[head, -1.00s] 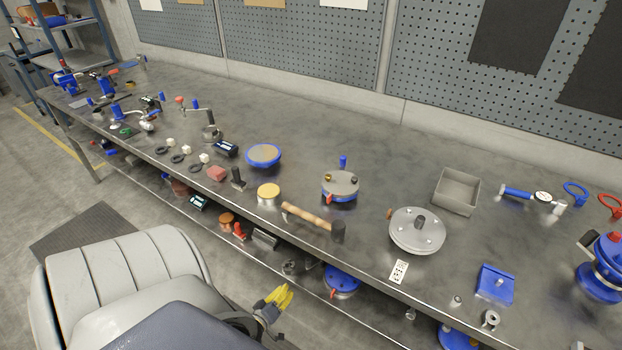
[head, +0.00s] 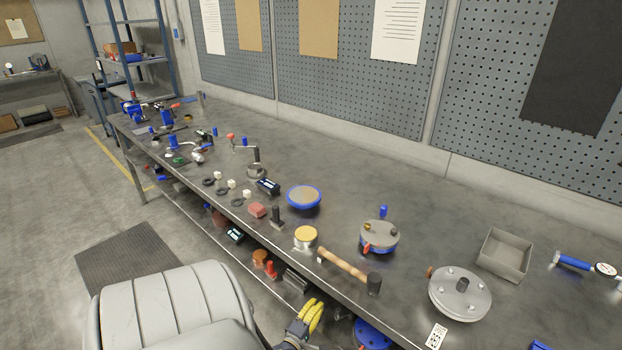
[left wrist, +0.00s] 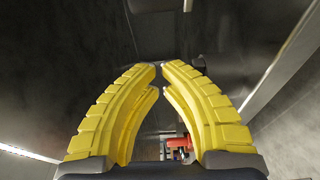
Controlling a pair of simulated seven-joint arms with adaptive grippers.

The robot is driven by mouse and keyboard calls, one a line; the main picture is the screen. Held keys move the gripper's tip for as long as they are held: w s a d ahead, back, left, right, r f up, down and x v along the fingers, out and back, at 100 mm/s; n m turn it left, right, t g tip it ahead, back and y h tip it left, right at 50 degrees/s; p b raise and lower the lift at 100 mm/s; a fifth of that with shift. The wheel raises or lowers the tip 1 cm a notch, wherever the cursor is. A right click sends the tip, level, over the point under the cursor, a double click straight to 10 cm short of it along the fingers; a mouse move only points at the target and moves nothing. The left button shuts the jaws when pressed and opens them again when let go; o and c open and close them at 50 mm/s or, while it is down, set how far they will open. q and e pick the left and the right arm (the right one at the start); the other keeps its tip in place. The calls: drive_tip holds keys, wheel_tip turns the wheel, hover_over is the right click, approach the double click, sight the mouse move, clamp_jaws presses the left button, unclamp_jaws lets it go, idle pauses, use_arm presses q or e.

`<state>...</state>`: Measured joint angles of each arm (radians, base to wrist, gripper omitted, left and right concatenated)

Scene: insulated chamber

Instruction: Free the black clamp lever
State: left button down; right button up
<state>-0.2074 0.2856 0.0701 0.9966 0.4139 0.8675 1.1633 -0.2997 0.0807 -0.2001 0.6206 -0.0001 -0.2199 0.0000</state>
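A black upright lever on a small grey base (head: 277,217) stands near the front edge of the bench, between a red block and a yellow-topped can; it looks like the black clamp lever, but it is too small to be sure. My left gripper (head: 312,316) has yellow fingers and is low in front of the bench edge, to the right of the lever and well apart from it. In the left wrist view its fingertips (left wrist: 160,67) nearly meet, with nothing seen between them. My right gripper is in neither view.
The long steel bench (head: 420,200) carries a hammer (head: 350,270), a yellow-topped can (head: 305,237), a red block (head: 257,210), a grey flanged disc (head: 460,293) and an open grey box (head: 505,254). A lower shelf holds a red-handled item (head: 270,269).

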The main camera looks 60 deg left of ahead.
use_arm(q)
drive_tip(key=x, duration=0.3)
drive_tip(key=shift+d, duration=1.2)
drive_tip(key=shift+w+d, duration=0.1)
drive_tip(key=shift+d, duration=0.75)
